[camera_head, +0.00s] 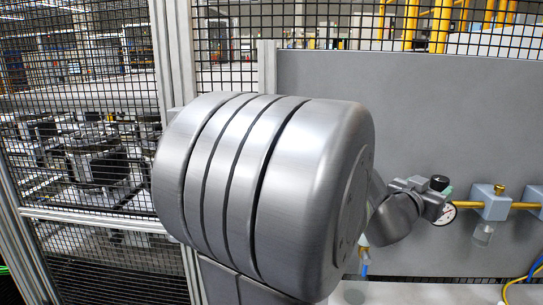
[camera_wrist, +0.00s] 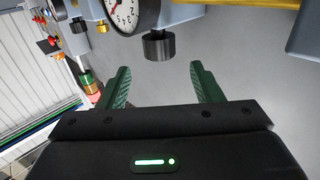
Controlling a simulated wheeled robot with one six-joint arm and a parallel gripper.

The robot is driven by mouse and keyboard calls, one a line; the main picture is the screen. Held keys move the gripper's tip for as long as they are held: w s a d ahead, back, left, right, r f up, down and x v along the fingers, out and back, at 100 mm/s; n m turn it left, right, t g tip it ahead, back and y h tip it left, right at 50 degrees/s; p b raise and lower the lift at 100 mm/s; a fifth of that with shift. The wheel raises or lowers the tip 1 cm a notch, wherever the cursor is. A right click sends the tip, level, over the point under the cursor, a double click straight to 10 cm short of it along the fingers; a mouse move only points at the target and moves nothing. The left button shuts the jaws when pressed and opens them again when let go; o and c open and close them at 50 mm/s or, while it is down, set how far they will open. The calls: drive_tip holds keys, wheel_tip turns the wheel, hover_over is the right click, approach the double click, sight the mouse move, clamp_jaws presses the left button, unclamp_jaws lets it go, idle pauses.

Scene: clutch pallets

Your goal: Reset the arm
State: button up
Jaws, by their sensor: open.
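My gripper (camera_wrist: 158,86) shows in the wrist view with two green fingers spread wide apart. Nothing is between the fingers. Its black body with a lit green bar fills the bottom of that view. A pressure gauge (camera_wrist: 133,12) and a black cylindrical knob (camera_wrist: 158,45) stand just beyond the fingertips, apart from them. In the head view, a large grey metal joint of my arm fills the middle and hides much behind it. The gripper itself is hidden or cannot be made out there.
A grey wall panel (camera_head: 420,110) stands behind my arm. On it are a gauge (camera_head: 444,214), a grey block with a brass fitting (camera_head: 489,202) and a yellow pipe (camera_head: 525,206). A wire mesh fence (camera_head: 80,60) with metal posts (camera_head: 172,50) stands at the left.

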drive_tip(key=v, duration=0.4)
drive_tip(key=shift+s+a, duration=0.2)
drive_tip(key=shift+a, duration=0.15)
